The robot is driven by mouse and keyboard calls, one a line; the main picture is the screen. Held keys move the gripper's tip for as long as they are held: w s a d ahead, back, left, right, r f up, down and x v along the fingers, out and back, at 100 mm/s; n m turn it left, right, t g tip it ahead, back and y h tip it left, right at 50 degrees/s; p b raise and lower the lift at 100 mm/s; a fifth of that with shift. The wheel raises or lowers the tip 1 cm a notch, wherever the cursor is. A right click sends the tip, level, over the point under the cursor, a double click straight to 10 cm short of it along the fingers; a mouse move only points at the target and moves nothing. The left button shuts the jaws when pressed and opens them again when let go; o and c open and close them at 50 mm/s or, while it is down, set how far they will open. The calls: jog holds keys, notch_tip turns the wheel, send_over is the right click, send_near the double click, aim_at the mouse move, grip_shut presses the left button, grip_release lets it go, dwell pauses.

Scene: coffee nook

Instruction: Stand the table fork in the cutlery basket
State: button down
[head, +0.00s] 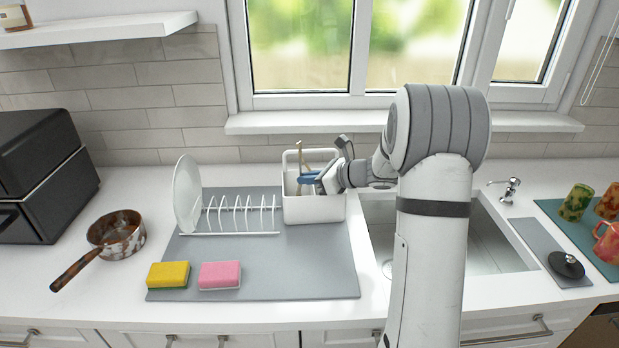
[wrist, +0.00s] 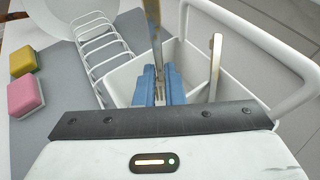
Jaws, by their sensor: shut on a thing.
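The table fork (wrist: 155,40) is held between the blue fingertips of my gripper (wrist: 160,88). It has a brass-coloured handle, and it also shows in the head view (head: 300,156), rising above the fingers. The white cutlery basket (head: 314,209) stands at the back of the counter, left of the sink. My gripper (head: 308,179) is shut on the fork over the basket opening. In the wrist view the basket (wrist: 122,82) lies below and around the fingers. The fingers hide part of the fork, and I cannot tell whether its lower end touches the basket floor.
The basket's tall handle (wrist: 245,35) arches close by. A dish rack (head: 238,218) with a white plate (head: 187,193) is left of the basket. Yellow (head: 168,275) and pink (head: 220,275) sponges lie in front.

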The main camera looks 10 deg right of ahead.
jog(key=c, duration=1.5)
grip_release()
jog(key=shift+o, duration=0.2)
jog(key=shift+d, duration=0.1)
jog(key=b+v, duration=0.1)
jog(key=v, duration=0.6)
jog(key=shift+s+d+r, duration=0.2)
jog(key=shift+s, duration=0.05)
